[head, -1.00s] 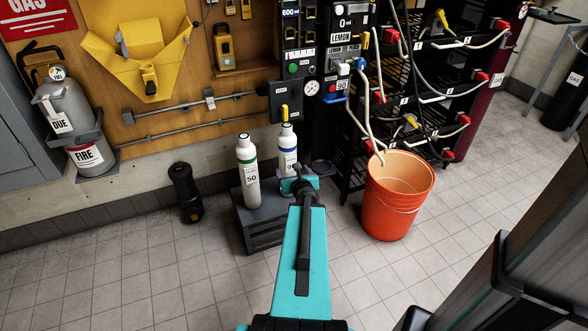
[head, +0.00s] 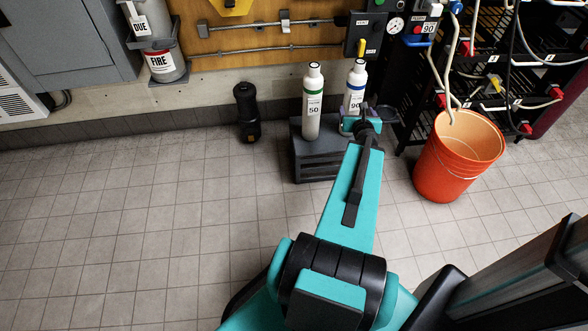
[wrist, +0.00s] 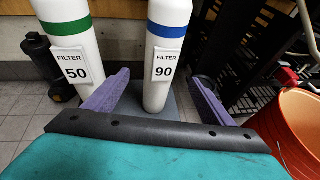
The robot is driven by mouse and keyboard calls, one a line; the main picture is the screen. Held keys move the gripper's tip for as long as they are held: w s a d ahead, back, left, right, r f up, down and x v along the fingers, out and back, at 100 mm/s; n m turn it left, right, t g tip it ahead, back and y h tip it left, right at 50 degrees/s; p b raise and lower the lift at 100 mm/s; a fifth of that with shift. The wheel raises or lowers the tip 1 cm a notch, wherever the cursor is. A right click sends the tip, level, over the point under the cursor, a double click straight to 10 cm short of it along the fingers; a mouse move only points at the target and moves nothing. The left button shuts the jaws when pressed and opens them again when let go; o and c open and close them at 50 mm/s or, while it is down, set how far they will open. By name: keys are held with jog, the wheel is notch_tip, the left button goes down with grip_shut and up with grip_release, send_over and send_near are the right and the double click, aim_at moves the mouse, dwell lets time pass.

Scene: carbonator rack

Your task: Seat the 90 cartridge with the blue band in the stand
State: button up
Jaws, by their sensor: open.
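The 90 cartridge (head: 355,86) is a white bottle with a blue band. It stands upright on a dark grey crate (head: 318,166); the wrist view shows its blue band and label (wrist: 165,62) up close. My gripper (head: 361,124) is low in front of it. In the wrist view my open gripper (wrist: 158,97) has one purple finger on each side of the cartridge's lower part, with gaps visible. A dark round holder (head: 386,113), just right of the cartridge, may be the stand; I cannot tell. My gripper partly hides it.
A green-banded 50 cartridge (head: 313,102) stands close on the left. An orange bucket (head: 455,160) is at the right, below the black rack (head: 480,72) with hoses. A black cylinder (head: 247,112) stands on the floor left of the crate. The tiled floor at left is clear.

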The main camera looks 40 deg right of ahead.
jog(key=w+a+f+n+y, duration=0.3)
jog(key=w+a+f+n, duration=0.25)
jog(key=a, duration=0.45)
jog(key=w+a+f+n+y, duration=0.4)
jog(key=w+a+n, duration=0.15)
jog(key=a, duration=0.45)
jog(key=w+a+f+n+y, duration=0.35)
jog(key=a+n, duration=0.35)
jog(key=a, duration=0.3)
jog(key=s+a+f+n+g+y, duration=0.1)
jog(key=s+a+f+n+g, duration=0.15)
jog(key=a+f+n, duration=0.4)
jog(key=s+a+f+n+g+y, duration=0.1)
jog(key=s+a+f+n+g, duration=0.15)
jog(key=a, duration=0.75)
jog(key=s+a+f+n+g+y, duration=0.2)
jog(key=s+a+f+n, duration=0.2)
jog(key=a+n, duration=0.3)
jog(key=s+a+f+n+g+h, duration=0.2)
jog(key=s+n, duration=0.3)
jog(key=s, duration=0.3)
jog(key=s+a+f+n+g+h, duration=0.2)
jog(key=s+a+n+g, duration=0.2)
jog(key=s+n+g, duration=0.1)
jog(key=s+n, duration=0.1)
jog(key=s, duration=0.1)
jog(key=shift+s+a+n, duration=0.3)
jog(key=shift+s, duration=0.1)
jog(key=shift+h, duration=0.25)
